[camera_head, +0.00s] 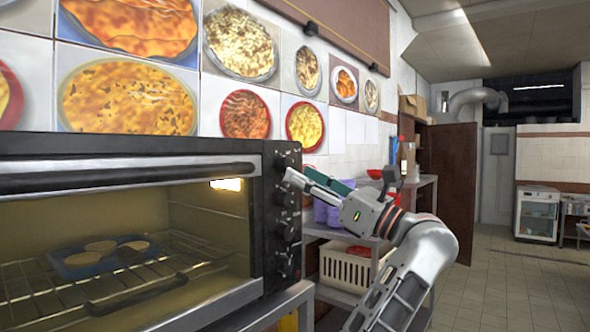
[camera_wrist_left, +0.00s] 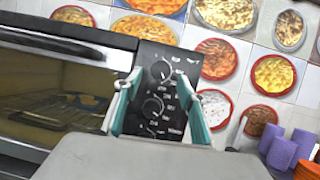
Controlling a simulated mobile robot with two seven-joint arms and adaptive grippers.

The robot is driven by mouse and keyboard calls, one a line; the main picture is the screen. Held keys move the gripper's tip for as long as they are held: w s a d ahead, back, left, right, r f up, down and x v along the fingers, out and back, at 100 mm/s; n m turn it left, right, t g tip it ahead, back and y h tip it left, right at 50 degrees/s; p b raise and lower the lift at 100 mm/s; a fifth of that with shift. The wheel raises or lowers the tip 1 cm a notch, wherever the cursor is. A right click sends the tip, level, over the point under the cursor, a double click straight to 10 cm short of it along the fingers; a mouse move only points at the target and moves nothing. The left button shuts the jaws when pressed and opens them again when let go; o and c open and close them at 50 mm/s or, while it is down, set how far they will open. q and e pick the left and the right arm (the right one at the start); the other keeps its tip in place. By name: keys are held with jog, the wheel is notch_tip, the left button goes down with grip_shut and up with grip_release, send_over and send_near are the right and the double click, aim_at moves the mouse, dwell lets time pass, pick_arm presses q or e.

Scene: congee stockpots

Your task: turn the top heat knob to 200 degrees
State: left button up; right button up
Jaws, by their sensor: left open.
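The black toaster oven (camera_head: 120,150) fills the left of the head view, with its control panel (camera_head: 272,220) at its right end carrying a column of dark knobs. The top heat knob (camera_wrist_left: 161,71) shows in the left wrist view with white markings around it; a second knob (camera_wrist_left: 152,107) is below it. My left gripper (camera_head: 310,181) is in front of the upper panel, with its teal-padded fingers apart. In the wrist view the fingers (camera_wrist_left: 157,108) stand on either side of the panel, empty between; contact with the knob cannot be told. My right gripper is out of view.
A shelf (camera_head: 345,235) right of the oven holds purple cups (camera_head: 325,212) and a cream basket (camera_head: 345,266). Food pictures cover the tiled wall behind. Inside the oven a blue tray (camera_head: 85,263) rests on a rack. Open floor (camera_head: 510,285) lies to the right.

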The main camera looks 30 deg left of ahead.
aim_at(285, 165)
pick_arm(q)
jog(key=shift+x, duration=1.65)
jog(key=c, duration=1.1)
jog(key=n+g, duration=0.1)
jog(key=n, duration=0.1)
jog(key=n+g+b, duration=0.1)
jog(key=n, duration=0.1)
jog(key=n+g+h, duration=0.1)
jog(key=n, duration=0.2)
jog(key=shift+w+r, duration=0.1)
jog(key=shift+w, duration=0.15)
jog(key=o, duration=1.1)
